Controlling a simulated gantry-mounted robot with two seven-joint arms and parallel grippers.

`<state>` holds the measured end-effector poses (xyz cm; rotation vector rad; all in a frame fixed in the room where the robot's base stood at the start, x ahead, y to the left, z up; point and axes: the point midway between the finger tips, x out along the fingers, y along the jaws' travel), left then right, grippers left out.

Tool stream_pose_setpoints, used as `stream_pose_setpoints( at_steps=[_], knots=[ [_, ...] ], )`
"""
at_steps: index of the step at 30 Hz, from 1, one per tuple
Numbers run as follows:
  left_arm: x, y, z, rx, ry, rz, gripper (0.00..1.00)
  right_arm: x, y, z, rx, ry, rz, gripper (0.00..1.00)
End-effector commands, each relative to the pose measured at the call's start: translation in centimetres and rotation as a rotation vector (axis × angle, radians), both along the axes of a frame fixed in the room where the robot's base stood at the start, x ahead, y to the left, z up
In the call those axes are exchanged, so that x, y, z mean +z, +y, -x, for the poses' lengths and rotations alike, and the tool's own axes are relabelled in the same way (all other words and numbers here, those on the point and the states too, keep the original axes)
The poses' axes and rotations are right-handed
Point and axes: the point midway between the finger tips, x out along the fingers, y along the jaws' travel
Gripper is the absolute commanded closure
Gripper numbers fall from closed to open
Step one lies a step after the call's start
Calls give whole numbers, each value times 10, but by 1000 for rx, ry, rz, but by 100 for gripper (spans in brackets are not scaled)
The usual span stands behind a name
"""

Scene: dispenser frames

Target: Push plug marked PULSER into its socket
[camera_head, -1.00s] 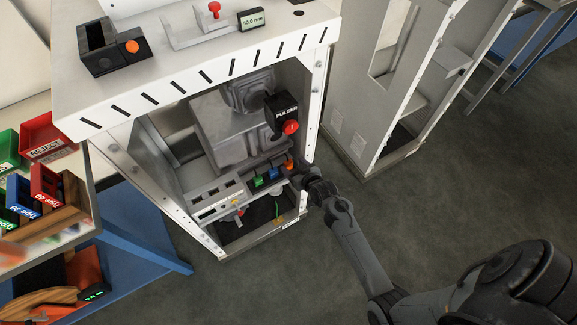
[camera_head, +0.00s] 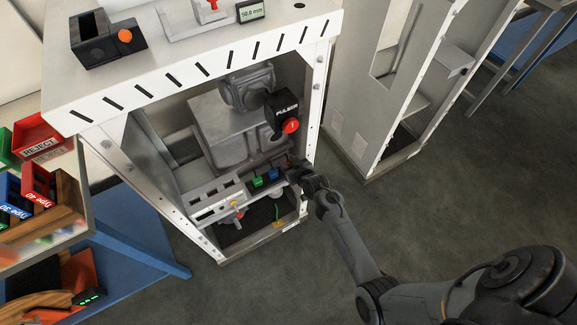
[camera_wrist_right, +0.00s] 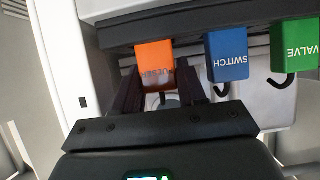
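The orange plug (camera_wrist_right: 155,65) hangs at the front of a dark rail in the cabinet, beside the blue SWITCH plug (camera_wrist_right: 227,55) and the green VALVE plug (camera_wrist_right: 297,55). Its upside-down lettering is shaded and hard to read. My right gripper (camera_wrist_right: 160,80) has its fingers apart, one on each side of the orange plug's lower part. I cannot tell whether they touch it. In the head view, the right gripper (camera_head: 296,172) covers most of that plug. The socket cannot be made out. My left gripper is not in view.
A black PULSER unit (camera_head: 284,110) with a red knob hangs above the rail. White cabinet walls (camera_head: 314,105) stand close to the right gripper. A row of empty slots (camera_head: 212,196) lies left of the plugs. Bins (camera_head: 38,140) stand far left.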

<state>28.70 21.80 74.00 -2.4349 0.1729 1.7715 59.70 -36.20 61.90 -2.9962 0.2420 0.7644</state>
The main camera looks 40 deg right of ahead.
Motion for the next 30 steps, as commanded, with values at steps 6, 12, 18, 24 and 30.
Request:
stream_pose_setpoints(
  at_steps=[6, 12, 18, 24, 30],
  knots=[
    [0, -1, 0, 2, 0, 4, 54, 0, 0, 0, 0, 0, 0, 90],
    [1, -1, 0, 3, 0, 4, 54, 1, 0, 0, 0, 0, 0, 90],
    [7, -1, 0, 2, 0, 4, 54, 12, 0, 0, 0, -1, 1, 90],
    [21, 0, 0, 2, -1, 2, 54, 37, 0, 0, 1, -2, 2, 90],
    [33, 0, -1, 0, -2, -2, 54, 37, 6, 37, 0, 5, 1, 90]
  ],
)
